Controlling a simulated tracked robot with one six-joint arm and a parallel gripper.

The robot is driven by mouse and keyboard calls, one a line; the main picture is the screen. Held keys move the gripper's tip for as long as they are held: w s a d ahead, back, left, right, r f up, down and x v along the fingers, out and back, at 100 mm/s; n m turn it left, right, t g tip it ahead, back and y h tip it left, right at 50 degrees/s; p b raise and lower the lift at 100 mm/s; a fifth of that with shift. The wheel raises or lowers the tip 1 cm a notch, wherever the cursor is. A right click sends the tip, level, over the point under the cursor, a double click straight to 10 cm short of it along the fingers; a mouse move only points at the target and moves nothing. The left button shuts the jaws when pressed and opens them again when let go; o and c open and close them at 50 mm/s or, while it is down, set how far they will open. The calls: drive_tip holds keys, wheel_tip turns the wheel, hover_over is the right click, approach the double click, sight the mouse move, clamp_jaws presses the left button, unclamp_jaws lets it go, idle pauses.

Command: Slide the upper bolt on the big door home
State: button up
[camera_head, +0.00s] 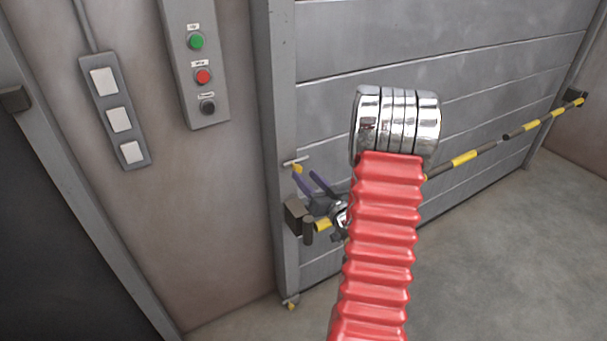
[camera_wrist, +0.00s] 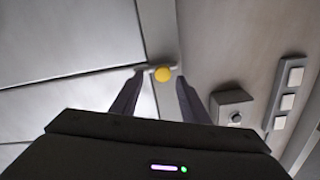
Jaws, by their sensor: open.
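The big door (camera_head: 440,60) is grey and panelled, in a grey frame on its left. Its upper bolt (camera_head: 292,161) is a short pale rod with a yellow knob at the left edge of the door. The yellow knob (camera_wrist: 162,74) also shows in the wrist view, in line with the gap between my fingertips. My gripper (camera_head: 306,178) is open and empty, just below and right of the bolt in the head view. Its two dark fingers stand either side of the knob in the wrist view. I cannot tell whether they touch it.
A yellow-and-black bar (camera_head: 465,158) crosses the door, with a dark bracket (camera_head: 294,216) at its left end. A lower bolt (camera_head: 290,303) sits near the floor. A button box (camera_head: 203,75) and a switch plate (camera_head: 118,118) are on the left wall.

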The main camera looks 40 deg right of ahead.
drive_tip(key=v, duration=1)
idle(0.4)
drive_tip(key=s+d+f+m+g+h, duration=0.1)
drive_tip(key=s+d+f+g, duration=0.1)
drive_tip(key=s+f+g, duration=0.4)
drive_tip(key=s+d+f+g, duration=0.2)
drive_tip(key=f+g, duration=0.2)
drive_tip(key=f, duration=0.4)
drive_tip(key=s+a+r+n+y, duration=0.1)
drive_tip(key=a+r+n, duration=0.1)
drive_tip(key=a+r, duration=0.7)
drive_tip(key=s+a+r+n+g+y, duration=0.1)
drive_tip(key=a+r+n+y, duration=0.1)
drive_tip(key=a+r, duration=0.7)
drive_tip(key=s+a+r+n+g+y, duration=0.1)
drive_tip(key=a+r+n, duration=0.2)
drive_tip(key=a+r, duration=0.6)
drive_tip(key=a, duration=1.2)
drive_tip(key=shift+r+y, duration=0.3)
drive_tip(key=shift+y, duration=0.1)
